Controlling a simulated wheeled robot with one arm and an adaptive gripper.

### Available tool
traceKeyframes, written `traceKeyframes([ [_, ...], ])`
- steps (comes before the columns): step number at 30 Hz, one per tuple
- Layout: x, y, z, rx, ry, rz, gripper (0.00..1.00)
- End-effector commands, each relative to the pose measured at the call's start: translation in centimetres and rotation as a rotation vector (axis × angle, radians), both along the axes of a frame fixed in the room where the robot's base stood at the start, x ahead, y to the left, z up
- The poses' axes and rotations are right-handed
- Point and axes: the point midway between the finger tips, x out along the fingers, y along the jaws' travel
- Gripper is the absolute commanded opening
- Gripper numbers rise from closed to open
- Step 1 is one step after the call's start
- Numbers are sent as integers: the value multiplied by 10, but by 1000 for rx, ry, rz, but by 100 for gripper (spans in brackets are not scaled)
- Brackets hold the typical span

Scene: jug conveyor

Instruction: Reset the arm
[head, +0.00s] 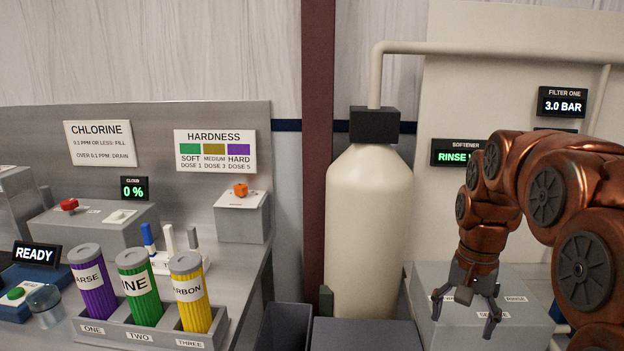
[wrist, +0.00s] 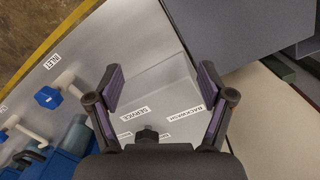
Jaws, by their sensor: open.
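My copper-coloured arm comes in from the right in the head view. My gripper (head: 468,312) points down with its fingers spread, in front of a grey box with small white labels (head: 436,330). In the wrist view my gripper (wrist: 162,95) is open and nothing is between its fingers. Beyond the fingers is the grey box (wrist: 160,80), with labels reading SERVICE (wrist: 135,113) and BACKWASH (wrist: 183,112). A dark knob (wrist: 147,134) shows between the fingers' bases. The gap between gripper and box cannot be told.
A tall cream tank (head: 368,230) stands at centre behind dark grey bins (head: 365,335). On the left bench a grey rack (head: 150,338) holds purple, green and yellow cartridges. Blue-handled valves (wrist: 48,97) show at the wrist view's left. A wall panel (head: 460,152) is behind my arm.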

Motion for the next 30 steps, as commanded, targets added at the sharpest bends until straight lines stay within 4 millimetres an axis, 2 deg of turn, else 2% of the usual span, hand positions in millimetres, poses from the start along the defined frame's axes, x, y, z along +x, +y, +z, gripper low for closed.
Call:
traceKeyframes([
  [1, -15, 9, 4, 1, 3, 36, 80],
  [9, -90, 47, -3, 14, 32, 226, 80],
  [21, -205, 80, -29, 37, 71, 488, 80],
  [27, -242, 85, -42, 44, 84, 569, 80],
  [30, -249, 86, -46, 46, 85, 586, 80],
])
